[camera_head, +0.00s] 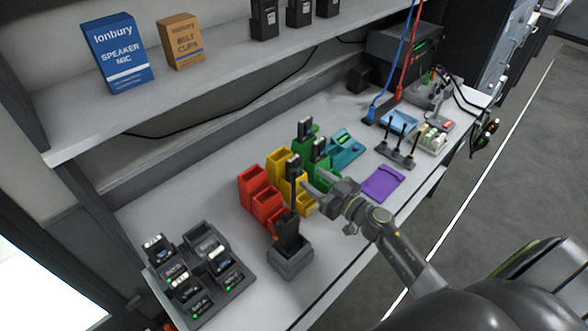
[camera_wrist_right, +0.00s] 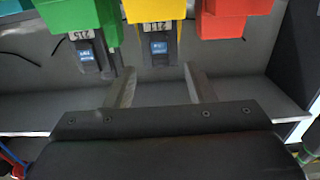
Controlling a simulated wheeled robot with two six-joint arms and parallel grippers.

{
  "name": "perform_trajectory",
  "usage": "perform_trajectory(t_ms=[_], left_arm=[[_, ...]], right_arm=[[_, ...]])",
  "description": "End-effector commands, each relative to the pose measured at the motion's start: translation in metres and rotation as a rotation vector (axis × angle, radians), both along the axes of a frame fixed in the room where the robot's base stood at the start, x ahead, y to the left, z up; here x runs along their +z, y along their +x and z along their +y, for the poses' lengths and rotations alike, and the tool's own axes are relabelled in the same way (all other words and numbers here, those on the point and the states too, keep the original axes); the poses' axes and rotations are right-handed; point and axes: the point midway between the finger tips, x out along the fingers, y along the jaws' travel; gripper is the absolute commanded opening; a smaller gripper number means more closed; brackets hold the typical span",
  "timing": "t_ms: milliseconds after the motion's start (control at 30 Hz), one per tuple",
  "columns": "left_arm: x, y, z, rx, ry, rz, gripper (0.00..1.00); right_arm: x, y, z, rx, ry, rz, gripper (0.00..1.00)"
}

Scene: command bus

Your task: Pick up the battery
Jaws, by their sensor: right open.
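Several dark batteries (camera_head: 198,265) sit in a grey multi-slot charger (camera_head: 246,282) at the front left of the bench, with green lights showing. My right gripper (camera_head: 318,187) is open and empty beside the yellow bins (camera_head: 306,205), well right of the charger. In the right wrist view its two fingers (camera_wrist_right: 160,90) are apart. A black device with a blue label (camera_wrist_right: 160,48) stands by the yellow bin, beyond the fingertips and apart from them. A similar one (camera_wrist_right: 92,50) is by the green bin. My left gripper is out of view.
Red bins (camera_head: 262,205) and green bins (camera_head: 322,172) flank the yellow ones. A dark grey holder with a black device (camera_head: 290,262) stands in front. A shelf (camera_head: 200,88) with boxes overhangs the back.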

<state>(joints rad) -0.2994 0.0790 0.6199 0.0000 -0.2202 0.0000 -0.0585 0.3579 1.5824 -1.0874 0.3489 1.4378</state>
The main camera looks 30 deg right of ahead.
Motion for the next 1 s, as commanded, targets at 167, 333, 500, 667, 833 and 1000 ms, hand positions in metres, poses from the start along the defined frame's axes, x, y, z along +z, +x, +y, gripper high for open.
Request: perform_trajectory(t_ms=[167,333,500,667,833,1000], left_arm=[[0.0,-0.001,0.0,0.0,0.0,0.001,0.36],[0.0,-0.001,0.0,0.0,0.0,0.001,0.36],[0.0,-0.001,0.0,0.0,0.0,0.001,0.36],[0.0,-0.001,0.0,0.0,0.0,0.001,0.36],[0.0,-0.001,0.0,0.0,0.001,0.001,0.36],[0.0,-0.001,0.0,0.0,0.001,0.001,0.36]], right_arm=[[-0.001,0.025,0.009,0.001,0.003,-0.002,0.49],[-0.002,0.042,0.015,0.0,0.001,-0.001,0.49],[-0.002,0.046,0.016,0.0,0.0,0.0,0.49],[-0.002,0.046,0.016,0.0,0.0,0.0,0.44],[-0.002,0.045,0.016,0.0,0.0,0.0,0.22],[-0.002,0.045,0.016,0.0,0.0,0.0,0.0]])
